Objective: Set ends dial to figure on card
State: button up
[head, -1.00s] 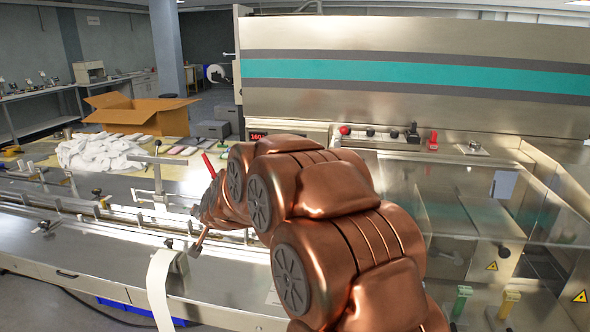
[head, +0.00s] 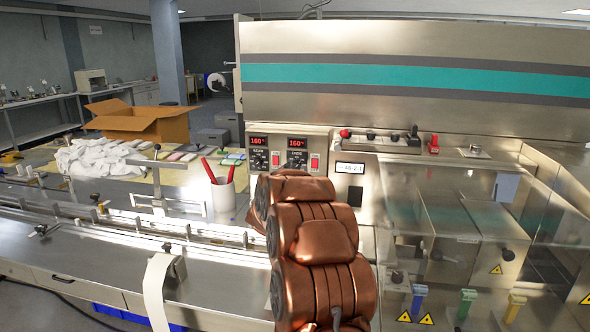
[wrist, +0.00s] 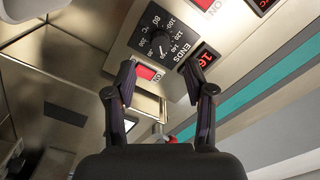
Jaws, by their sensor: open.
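The ends dial (wrist: 157,45) is a black round knob on a printed scale marked ENDS, on a steel panel in the wrist view. Its exact setting is too small to read. A red display (wrist: 207,57) beside it is partly covered by a finger. My gripper (wrist: 162,82) is open and empty, its fingertips either side of the dial in the picture; I cannot tell the gap to the panel. In the head view the ends dial (head: 297,158) sits under the right display (head: 298,142), which reads 160. My arm hides my gripper there. I see no card with a readable figure.
A similar dial (head: 260,160) and display are just left. Red rocker switches (head: 315,162) sit beside the dials. A counter (head: 350,168) is to the right, with an emergency stop button (head: 345,133) above. A white pot (head: 222,192) with red handles stands left of the panel.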

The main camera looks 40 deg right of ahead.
aim_at(296, 167)
jog(key=shift+p+x, duration=0.7)
jog(key=shift+x, duration=2.55)
jog(key=shift+f, duration=0.1)
grip_shut()
